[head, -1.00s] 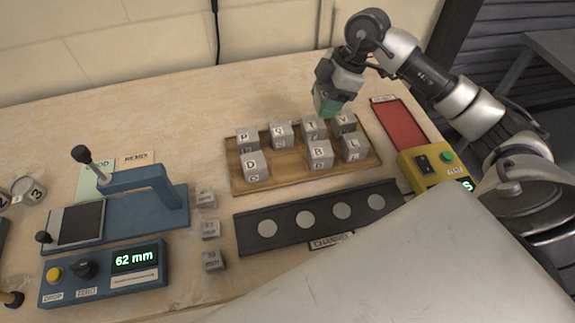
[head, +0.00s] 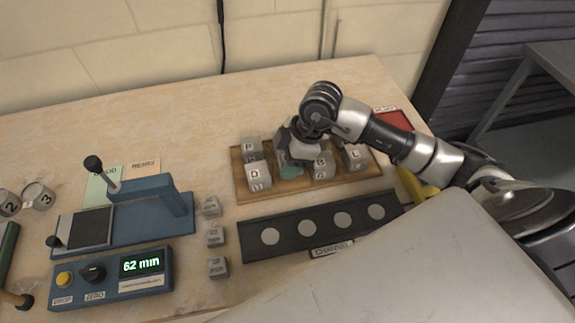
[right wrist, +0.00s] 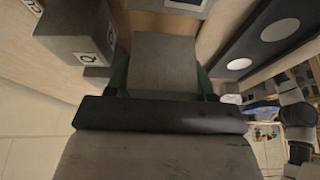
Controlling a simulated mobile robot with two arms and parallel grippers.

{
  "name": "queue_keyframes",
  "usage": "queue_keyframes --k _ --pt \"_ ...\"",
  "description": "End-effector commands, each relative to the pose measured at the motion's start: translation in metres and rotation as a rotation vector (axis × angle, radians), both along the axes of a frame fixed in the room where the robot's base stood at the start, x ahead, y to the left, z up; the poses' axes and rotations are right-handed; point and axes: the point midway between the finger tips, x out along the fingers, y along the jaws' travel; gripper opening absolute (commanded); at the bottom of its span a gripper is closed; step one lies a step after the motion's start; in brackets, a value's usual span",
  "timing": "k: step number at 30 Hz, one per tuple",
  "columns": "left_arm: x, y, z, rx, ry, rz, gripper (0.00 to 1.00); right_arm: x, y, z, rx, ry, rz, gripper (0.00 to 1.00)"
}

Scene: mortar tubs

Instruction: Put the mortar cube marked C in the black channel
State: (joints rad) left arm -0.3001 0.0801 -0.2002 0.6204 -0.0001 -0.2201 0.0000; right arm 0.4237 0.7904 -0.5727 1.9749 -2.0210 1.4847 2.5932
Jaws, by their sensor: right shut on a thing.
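My right gripper (head: 290,168) is down at the wooden tray (head: 262,197), between the cubes marked D (head: 259,176) and B (head: 322,166). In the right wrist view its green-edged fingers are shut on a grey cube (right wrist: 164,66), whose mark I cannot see. The cube marked P (head: 251,146) and one marked L (head: 356,157) also stand on the tray. My gripper and arm hide the rest of the back row, and I cannot make out a C. The black channel (head: 292,245) lies in front of the tray, with several pale discs along it. My left gripper is not in view.
A blue press (head: 150,215) and a control box reading 62 mm (head: 112,277) stand at left. Small grey weights (head: 214,237) stand between them and the channel. A red pad (head: 393,122) and a yellow box (head: 416,188) lie at right, partly behind my arm.

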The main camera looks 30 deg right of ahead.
Motion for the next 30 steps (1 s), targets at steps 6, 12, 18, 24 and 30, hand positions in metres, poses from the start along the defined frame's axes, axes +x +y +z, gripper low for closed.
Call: queue_keyframes --k 6,12,18,24,30 --pt "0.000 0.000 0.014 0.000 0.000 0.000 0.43 0.000 0.001 -0.025 0.001 0.004 -0.003 0.21" --pt "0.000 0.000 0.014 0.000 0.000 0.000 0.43 0.000 0.000 -0.035 0.001 0.000 0.000 0.21" --pt "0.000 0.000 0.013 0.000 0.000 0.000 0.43 0.000 0.000 -0.037 0.000 0.000 0.000 0.21" --pt "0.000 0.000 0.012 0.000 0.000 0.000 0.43 0.000 0.000 -0.039 -0.001 0.002 -0.001 0.71" --pt "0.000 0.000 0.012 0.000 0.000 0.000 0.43 -0.001 0.000 -0.039 0.000 0.003 0.000 0.79"
